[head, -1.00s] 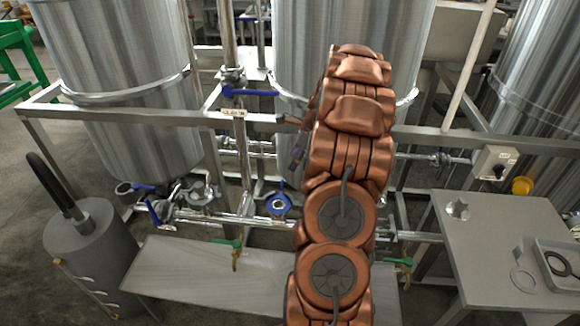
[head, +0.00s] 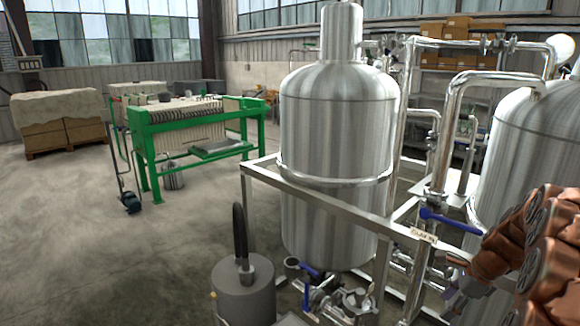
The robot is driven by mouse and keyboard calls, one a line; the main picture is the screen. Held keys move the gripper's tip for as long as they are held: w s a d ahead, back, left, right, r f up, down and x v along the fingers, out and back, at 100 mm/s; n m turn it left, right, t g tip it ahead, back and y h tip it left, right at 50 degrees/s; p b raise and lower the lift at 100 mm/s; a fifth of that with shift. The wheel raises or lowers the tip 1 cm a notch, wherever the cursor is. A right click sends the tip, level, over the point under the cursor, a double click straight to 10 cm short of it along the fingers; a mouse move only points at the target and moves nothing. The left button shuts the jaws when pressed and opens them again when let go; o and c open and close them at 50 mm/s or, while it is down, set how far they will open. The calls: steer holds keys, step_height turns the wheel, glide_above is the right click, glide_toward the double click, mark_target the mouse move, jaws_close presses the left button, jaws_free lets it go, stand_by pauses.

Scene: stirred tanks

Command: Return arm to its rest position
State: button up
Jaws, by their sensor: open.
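My copper-coloured arm (head: 545,255) is at the right edge of the head view, folded and partly cut off by the frame. My gripper (head: 464,290) shows small and dark at the arm's left side, in front of the tank frame's pipework. It is open, and I see nothing held in it. Its fingertips are hard to make out against the pipes.
A steel tank (head: 335,150) stands in a grey metal frame (head: 320,200) with blue-handled valves (head: 450,220). A second tank (head: 520,150) is at right. A grey cylinder with a black hose (head: 243,285) stands in front.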

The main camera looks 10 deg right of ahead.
steer(key=s+a+r+n+g, duration=0.1)
steer(key=s+a+r+n, duration=0.2)
steer(key=a, duration=0.5)
steer(key=s+a+r+n+g, duration=0.1)
steer(key=s+a+n, duration=0.2)
steer(key=a+n, duration=0.35)
steer(key=s+a+r+n+g, duration=0.1)
steer(key=s+a+r+n, duration=0.15)
steer(key=a, duration=0.65)
steer(key=s+a+n+h, duration=0.1)
steer(key=s+a+n, duration=0.1)
steer(key=s+n, duration=0.2)
steer(key=s+a+n+g+h, duration=0.1)
steer(key=s+a+n, duration=0.2)
steer(key=s, duration=0.5)
steer(key=s+a+n+h, duration=0.1)
steer(key=s+a+n, duration=0.1)
steer(key=s+n, duration=0.3)
steer(key=shift+s+a+f+n, duration=0.15)
steer(key=shift+s+f+n, duration=0.2)
steer(key=shift+s, duration=0.7)
steer(key=shift+r, duration=0.1)
